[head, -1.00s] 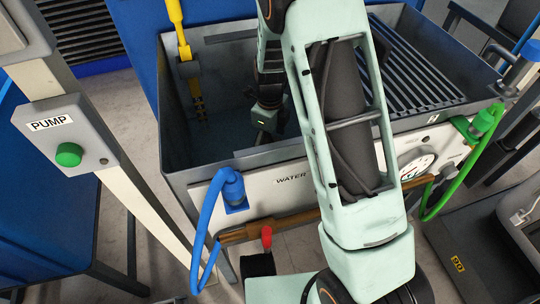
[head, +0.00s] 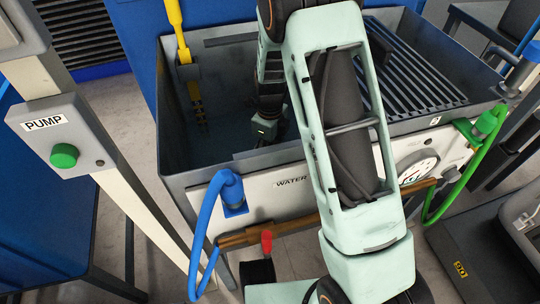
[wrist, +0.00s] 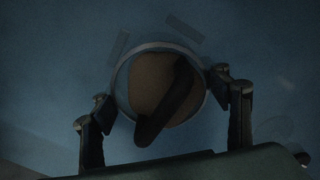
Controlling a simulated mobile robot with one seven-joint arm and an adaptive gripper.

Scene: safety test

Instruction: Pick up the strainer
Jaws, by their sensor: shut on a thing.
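The strainer (wrist: 146,80) shows in the wrist view as a round piece with a pale rim and a brownish middle. A dark strip crosses it at a slant. My gripper (wrist: 162,89) has one finger at each side of the rim and is shut on the strainer. In the head view my gripper is down inside the grey metal tank (head: 172,120), and my arm hides part of the tank. I cannot make out the strainer in the head view.
The tank has a slatted grate (head: 415,75) at its right and a yellow pole (head: 175,20) at its back left wall. A blue hose (head: 196,255) and a green hose (head: 440,185) hang at the front. A pump post (head: 60,140) stands left.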

